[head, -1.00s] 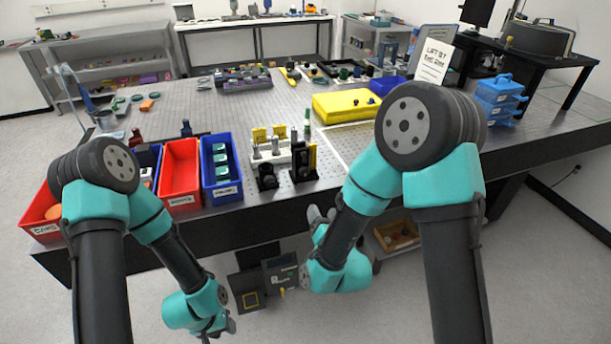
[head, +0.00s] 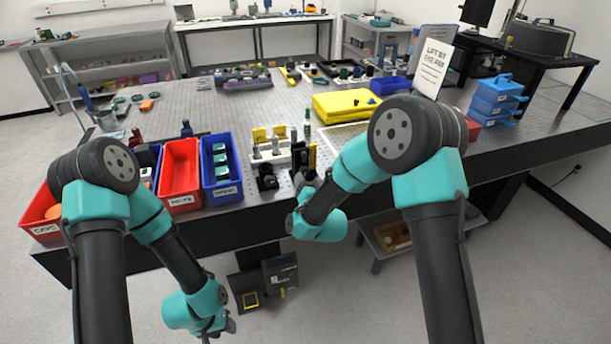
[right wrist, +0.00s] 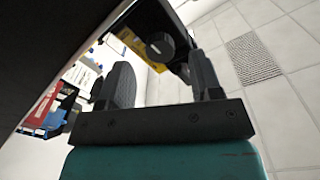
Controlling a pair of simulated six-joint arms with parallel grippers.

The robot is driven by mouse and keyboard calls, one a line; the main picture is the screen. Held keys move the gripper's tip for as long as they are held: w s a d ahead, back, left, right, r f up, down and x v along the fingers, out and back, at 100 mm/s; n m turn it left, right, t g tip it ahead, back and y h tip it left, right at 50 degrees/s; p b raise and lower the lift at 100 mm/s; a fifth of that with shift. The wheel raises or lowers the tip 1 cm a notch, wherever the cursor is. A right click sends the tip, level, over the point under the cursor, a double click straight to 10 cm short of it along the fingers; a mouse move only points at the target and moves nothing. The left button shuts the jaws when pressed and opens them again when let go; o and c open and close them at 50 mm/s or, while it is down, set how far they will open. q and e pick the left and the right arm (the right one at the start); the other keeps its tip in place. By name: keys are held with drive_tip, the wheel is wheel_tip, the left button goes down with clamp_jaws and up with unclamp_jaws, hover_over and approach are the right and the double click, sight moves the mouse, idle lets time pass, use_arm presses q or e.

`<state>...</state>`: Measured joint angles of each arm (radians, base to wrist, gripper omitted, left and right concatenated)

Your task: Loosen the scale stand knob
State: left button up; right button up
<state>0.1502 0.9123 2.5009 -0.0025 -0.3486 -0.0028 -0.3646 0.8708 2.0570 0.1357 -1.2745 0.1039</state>
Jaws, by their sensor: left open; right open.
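A black stand (head: 298,157) with a yellow scale (head: 312,156) stands near the table's front edge. In the right wrist view a dark round knob (right wrist: 159,46) shows on a black block, beside a yellow part (right wrist: 130,41). My right gripper (head: 306,178) is at the front of this stand and partly covers it. In the right wrist view its two fingers (right wrist: 160,82) are apart with nothing between them, and the knob lies beyond the gap. I cannot tell if they touch it. My left gripper (head: 224,328) hangs low in front of the table, open and empty.
A second black stand (head: 267,178) is just left of the scale stand. A white holder (head: 271,154) with posts stands behind. Red (head: 181,172) and blue (head: 222,188) bins are to the left, a yellow case (head: 343,104) behind right.

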sight(305, 173)
drive_tip(key=shift+x, duration=1.7)
drive_tip(key=c, duration=0.9)
